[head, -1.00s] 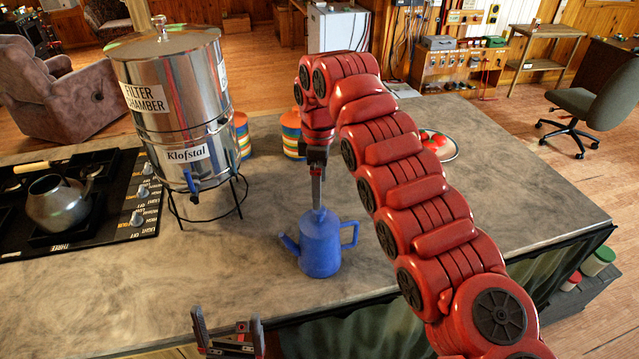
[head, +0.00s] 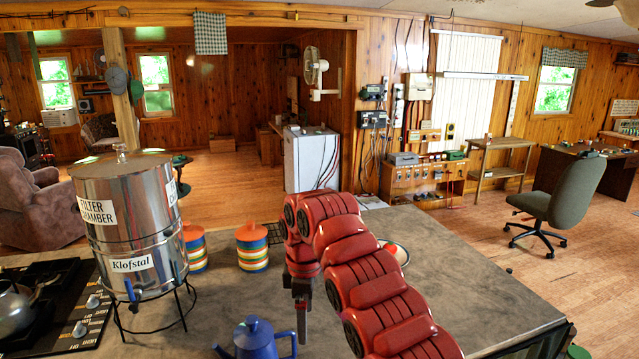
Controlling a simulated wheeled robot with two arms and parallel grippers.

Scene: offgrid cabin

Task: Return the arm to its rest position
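My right arm comes in from the right, and its gripper (head: 302,330) points down over the counter. The gripper is seen edge-on, so I cannot tell whether its fingers are open or shut. A blue pot (head: 257,342) with a lid, knob, spout and handle stands at the bottom edge, partly cut off. The gripper is just right of the pot's handle in the picture; whether they touch is unclear. My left gripper is out of view.
A steel water filter (head: 130,215) on a wire stand is at the left of the counter (head: 475,290), beside the stove (head: 65,290). Two striped canisters (head: 252,250) (head: 195,250) stand behind. A plate (head: 400,254) is partly hidden behind my arm. The counter's right side is clear.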

